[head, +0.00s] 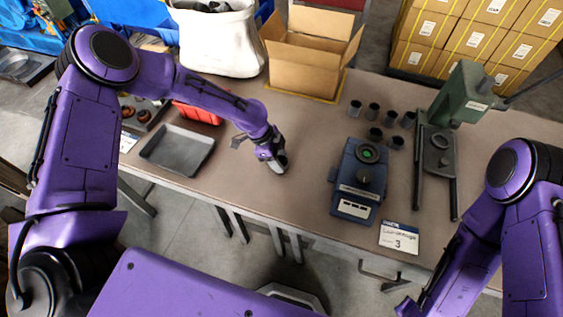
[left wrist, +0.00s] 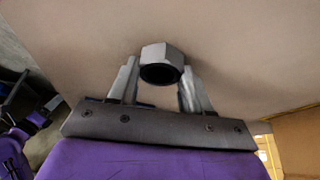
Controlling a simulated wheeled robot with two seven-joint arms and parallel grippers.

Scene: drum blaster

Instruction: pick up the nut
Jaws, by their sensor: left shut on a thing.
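The nut (left wrist: 162,55) is a grey metal hex nut with a dark round hole. In the left wrist view it sits between the two fingertips of my left gripper (left wrist: 160,82), which is shut on it. In the head view my left gripper (head: 279,163) is low over the middle of the table, right of the grey tray; the nut is hard to make out there. I cannot tell whether the nut touches the tabletop. My right arm is at the lower right of the head view, and its gripper is out of the picture.
A grey tray (head: 177,149) and a red bin (head: 197,113) lie to the left. A blue device (head: 357,182), several dark cups (head: 373,112) and a green press (head: 461,92) stand to the right. An open cardboard box (head: 304,69) and white bin (head: 215,42) are behind.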

